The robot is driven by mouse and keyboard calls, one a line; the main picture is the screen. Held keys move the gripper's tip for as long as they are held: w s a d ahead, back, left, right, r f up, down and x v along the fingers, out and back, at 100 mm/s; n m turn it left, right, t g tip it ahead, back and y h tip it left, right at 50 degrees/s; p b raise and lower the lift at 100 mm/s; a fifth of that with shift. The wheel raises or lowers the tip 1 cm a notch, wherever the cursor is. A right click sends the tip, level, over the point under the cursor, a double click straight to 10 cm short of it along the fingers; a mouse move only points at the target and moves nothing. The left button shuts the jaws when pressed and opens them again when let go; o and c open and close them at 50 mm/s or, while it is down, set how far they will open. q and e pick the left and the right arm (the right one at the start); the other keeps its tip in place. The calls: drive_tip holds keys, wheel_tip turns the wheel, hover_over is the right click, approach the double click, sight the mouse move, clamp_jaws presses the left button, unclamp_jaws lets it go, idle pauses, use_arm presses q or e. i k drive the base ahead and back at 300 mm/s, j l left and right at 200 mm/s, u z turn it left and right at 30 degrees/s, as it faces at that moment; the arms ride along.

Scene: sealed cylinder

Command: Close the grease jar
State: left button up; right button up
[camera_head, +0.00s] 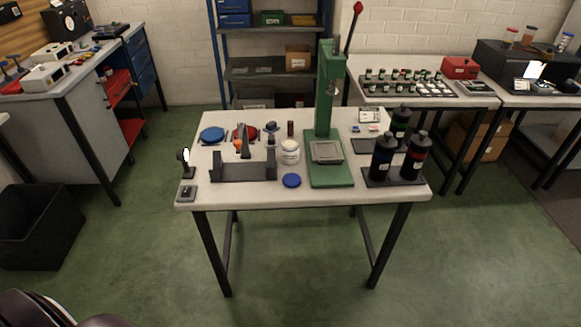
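A clear jar with whitish contents (289,153), which looks like the grease jar, stands upright near the middle of the white-topped table. No lid shows on it. A round blue lid (291,180) lies flat on the table just in front of the jar, apart from it. A larger blue disc (212,134) lies at the back left of the table. Neither of my grippers is in view. A dark rounded shape at the bottom left corner shows no gripper fingers.
A green press (324,115) stands right of the jar. Dark bottles (384,155) stand on a tray at the table's right. A dark holder (243,171) and small tools are left of the jar. The green floor before the table (300,265) is clear.

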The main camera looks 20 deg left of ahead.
sight(289, 150)
drive_tip(key=i+j+z, duration=0.15)
drive_tip(key=j+z, duration=0.3)
drive_tip(key=j, duration=0.65)
drive_tip(key=j+z, duration=0.45)
drive_tip(key=j, duration=0.65)
